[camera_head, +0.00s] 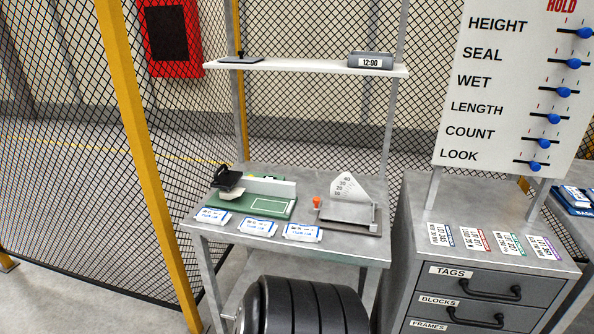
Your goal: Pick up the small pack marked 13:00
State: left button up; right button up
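Three small white packs with blue print lie in a row along the front of the grey metal table: a left pack (212,217), a middle pack (258,227) and a right pack (302,233). Their print is too small to read, so I cannot tell which one is marked 13:00. Each lies flat, apart from the others. A grey block on the shelf shows 12:00 (371,62). Neither of my grippers is in view.
Behind the packs stand a green board (252,201) with a black-handled tool and a grey gauge with a fan-shaped scale (347,190). A dark ribbed cylinder (305,306) is before the table. Right is a drawer cabinet (488,262) carrying several tags. Mesh fencing surrounds.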

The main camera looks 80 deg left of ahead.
aim_at(219, 217)
jog(key=u, duration=3.05)
